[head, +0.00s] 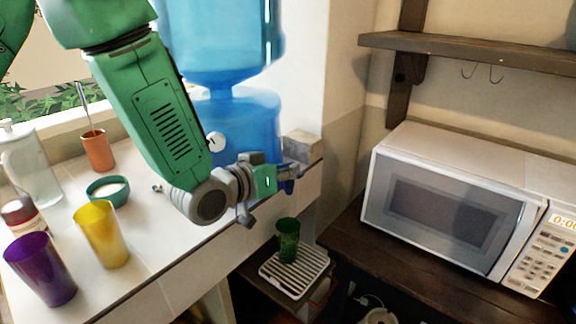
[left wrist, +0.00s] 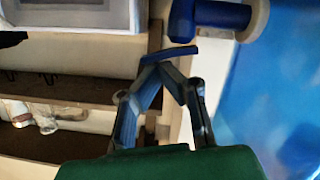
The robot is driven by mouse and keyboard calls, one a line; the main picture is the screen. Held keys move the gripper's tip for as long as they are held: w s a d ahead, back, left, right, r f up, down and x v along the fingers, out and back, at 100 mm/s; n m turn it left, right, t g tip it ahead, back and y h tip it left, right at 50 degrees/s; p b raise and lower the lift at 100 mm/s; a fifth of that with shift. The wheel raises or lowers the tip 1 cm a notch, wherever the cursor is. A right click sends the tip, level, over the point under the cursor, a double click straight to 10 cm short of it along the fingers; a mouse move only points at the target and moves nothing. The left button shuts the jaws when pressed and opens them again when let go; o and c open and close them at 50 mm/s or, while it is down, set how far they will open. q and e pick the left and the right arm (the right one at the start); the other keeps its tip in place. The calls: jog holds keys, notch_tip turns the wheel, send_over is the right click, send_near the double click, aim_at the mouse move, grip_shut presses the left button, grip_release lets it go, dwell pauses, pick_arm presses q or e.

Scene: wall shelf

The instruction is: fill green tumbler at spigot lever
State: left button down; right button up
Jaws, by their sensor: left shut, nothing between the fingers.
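The green tumbler (head: 288,246) stands upright on the white slotted drip tray (head: 311,271), below the front of the blue water dispenser (head: 250,110). My left gripper (head: 290,173) is shut and empty above the tumbler, at the spigot. In the left wrist view its fingertips (left wrist: 158,66) come together right by the flat blue spigot lever (left wrist: 170,53). I cannot tell whether they touch it. The blue spigot body (left wrist: 222,14) shows beyond. In the head view my gripper hides most of the spigot. The tumbler's contents cannot be made out. My right gripper is not in view.
A yellow tumbler (head: 101,236), a purple tumbler (head: 40,270), a teal bowl (head: 108,190), an orange cup (head: 97,151), a bottle and a clear jug stand on the white counter at left. A white microwave (head: 450,205) and a wooden shelf (head: 470,50) are at right.

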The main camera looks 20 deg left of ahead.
pick_arm(q)
jog(key=shift+d+m, duration=0.3)
jog(key=shift+d, duration=0.2)
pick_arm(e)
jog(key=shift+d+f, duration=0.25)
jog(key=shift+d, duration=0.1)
pick_arm(q)
jog(key=shift+s+a+f+y+b, duration=0.1)
jog(key=shift+a+f+y+b, duration=0.1)
jog(key=shift+y+b, duration=0.15)
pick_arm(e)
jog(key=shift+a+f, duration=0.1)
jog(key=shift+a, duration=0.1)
pick_arm(q)
jog(key=shift+s+d+f+m+b, duration=0.1)
jog(key=shift+d+f+m+b, duration=0.6)
jog(key=shift+m, duration=0.3)
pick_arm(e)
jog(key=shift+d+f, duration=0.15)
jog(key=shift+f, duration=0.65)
pick_arm(q)
jog(key=shift+a+r, duration=0.1)
jog(key=shift+a, duration=0.25)
jog(key=shift+d, duration=0.1)
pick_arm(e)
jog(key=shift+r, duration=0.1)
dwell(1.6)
